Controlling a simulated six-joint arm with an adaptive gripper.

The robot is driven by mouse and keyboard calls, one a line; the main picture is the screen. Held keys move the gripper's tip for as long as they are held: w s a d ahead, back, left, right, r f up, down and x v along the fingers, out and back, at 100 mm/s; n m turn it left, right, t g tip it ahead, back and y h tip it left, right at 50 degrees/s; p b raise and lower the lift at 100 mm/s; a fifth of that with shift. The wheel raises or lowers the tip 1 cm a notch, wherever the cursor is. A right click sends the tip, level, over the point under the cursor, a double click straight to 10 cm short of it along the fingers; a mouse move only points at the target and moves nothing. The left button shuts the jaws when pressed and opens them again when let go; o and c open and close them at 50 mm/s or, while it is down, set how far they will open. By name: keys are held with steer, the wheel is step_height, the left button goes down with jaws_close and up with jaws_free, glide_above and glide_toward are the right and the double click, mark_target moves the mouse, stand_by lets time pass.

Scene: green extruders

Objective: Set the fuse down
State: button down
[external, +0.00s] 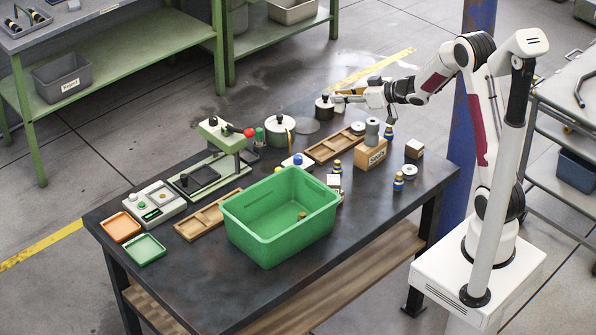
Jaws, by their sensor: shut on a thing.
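My gripper (343,97) is at the far side of the dark table, pointing left, at the end of my white arm. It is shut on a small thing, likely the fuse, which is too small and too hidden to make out. I cannot tell whether the held thing touches the canister or the table.
A green bin (280,219) stands at the front. A green press (222,135), wooden trays (335,146) and a cardboard box (370,155) stand around it. Several small blue-and-yellow pieces (398,182) stand at the right.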

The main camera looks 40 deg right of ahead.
steer(key=s+d+f+n+y, duration=0.15)
steer(key=s+f, duration=0.25)
steer(key=s, duration=0.6)
step_height(320, 180, down, 11)
steer(key=shift+d+f, duration=0.15)
steer(key=shift+d, duration=0.1)
steer(key=shift+f+m+h, duration=0.15)
steer(key=shift+m+h, duration=0.1)
steer(key=shift+f, duration=2.75)
steer(key=shift+f, duration=0.1)
steer(key=shift+f, duration=1.95)
steer(key=shift+f, duration=0.15)
